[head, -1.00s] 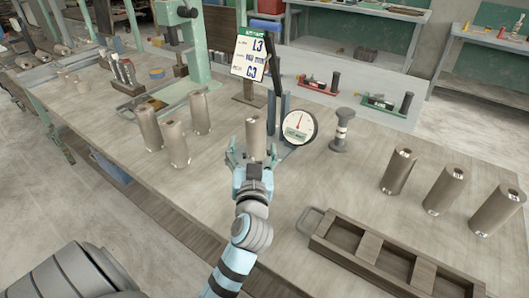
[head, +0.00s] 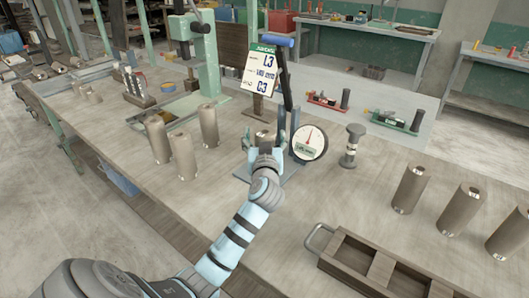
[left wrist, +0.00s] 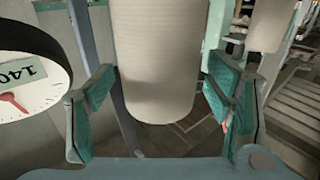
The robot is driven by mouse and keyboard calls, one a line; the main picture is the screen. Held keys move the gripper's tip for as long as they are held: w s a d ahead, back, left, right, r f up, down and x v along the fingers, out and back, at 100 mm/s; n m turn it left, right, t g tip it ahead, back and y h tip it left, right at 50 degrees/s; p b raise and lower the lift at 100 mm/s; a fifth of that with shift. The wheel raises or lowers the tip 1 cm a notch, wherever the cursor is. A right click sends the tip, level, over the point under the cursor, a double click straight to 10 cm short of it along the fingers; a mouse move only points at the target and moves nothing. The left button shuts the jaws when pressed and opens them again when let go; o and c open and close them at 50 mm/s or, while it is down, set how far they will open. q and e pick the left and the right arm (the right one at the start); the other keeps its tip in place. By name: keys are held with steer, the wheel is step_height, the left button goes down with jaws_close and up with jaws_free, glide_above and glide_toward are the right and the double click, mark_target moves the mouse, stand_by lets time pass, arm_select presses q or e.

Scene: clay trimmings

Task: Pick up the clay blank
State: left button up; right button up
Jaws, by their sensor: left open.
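The clay blank (left wrist: 158,60) is a pale grey-brown cylinder, upright between the open fingers of my left gripper (left wrist: 160,105) in the left wrist view. Gaps show between it and both green finger pads. In the head view, my left gripper (head: 264,145) is at the stand with the round dial gauge (head: 309,142), and it hides most of the blank there. The gauge also shows at the left of the wrist view (left wrist: 25,80). My right gripper is not in view.
Several similar cylinders stand on the table (head: 215,190), including one left of my gripper (head: 208,125) and one to the right (head: 409,188). A sign (head: 260,72) stands behind the gauge. A wooden tray (head: 347,256) lies at the front right.

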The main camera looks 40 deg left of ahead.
arm_select(q)
steer(key=shift+s+d+r, duration=0.1)
steer(key=shift+d, duration=0.05)
steer(key=c, duration=0.8)
jaws_close()
steer(key=shift+r, duration=0.15)
